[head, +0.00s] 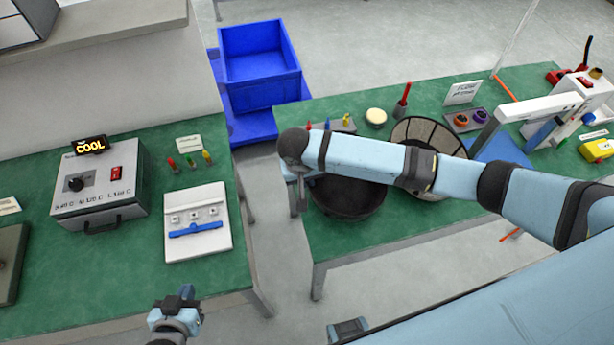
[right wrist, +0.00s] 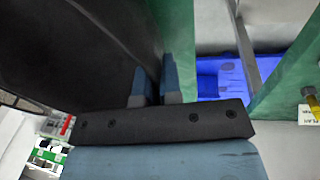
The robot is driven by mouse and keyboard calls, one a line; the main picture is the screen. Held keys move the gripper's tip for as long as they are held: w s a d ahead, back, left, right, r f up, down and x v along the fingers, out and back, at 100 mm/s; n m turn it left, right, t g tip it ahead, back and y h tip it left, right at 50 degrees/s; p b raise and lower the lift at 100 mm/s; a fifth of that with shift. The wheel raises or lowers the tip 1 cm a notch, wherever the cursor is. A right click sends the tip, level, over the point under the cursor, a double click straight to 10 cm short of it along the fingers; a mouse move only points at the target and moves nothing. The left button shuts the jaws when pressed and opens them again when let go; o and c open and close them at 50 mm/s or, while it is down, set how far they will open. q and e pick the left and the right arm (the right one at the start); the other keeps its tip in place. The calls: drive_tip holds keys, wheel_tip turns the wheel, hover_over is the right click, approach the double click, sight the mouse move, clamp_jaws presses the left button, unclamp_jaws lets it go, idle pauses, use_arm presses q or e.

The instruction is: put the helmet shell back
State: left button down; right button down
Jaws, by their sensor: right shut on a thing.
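The dark, bowl-shaped helmet shell (head: 347,203) is at the left end of the right-hand green table, partly hidden under my right arm. I cannot tell whether it touches the table. My right gripper (head: 301,182) is at the shell's left rim. In the right wrist view the right gripper's blue fingers (right wrist: 155,86) are shut on the edge of the dark shell (right wrist: 80,60), which fills the left of that view. My left gripper (head: 187,293) is low over the front of the left table, away from the shell; its finger opening is unclear.
A round ribbed tan basket (head: 453,140) stands behind my right arm. A blue bin (head: 262,80) stands on the floor beyond the gap between tables. A grey control box (head: 100,185) with a lit COOL sign and a white fixture plate (head: 190,245) are on the left table (head: 110,285).

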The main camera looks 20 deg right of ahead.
drive_tip(key=shift+f, duration=0.1)
drive_tip(key=c, duration=1.3)
unclamp_jaws()
wheel_tip(320, 180, up, 12)
drive_tip(key=a, duration=0.2)
drive_tip(key=shift+s+b, duration=0.3)
drive_tip(key=shift+s, duration=0.15)
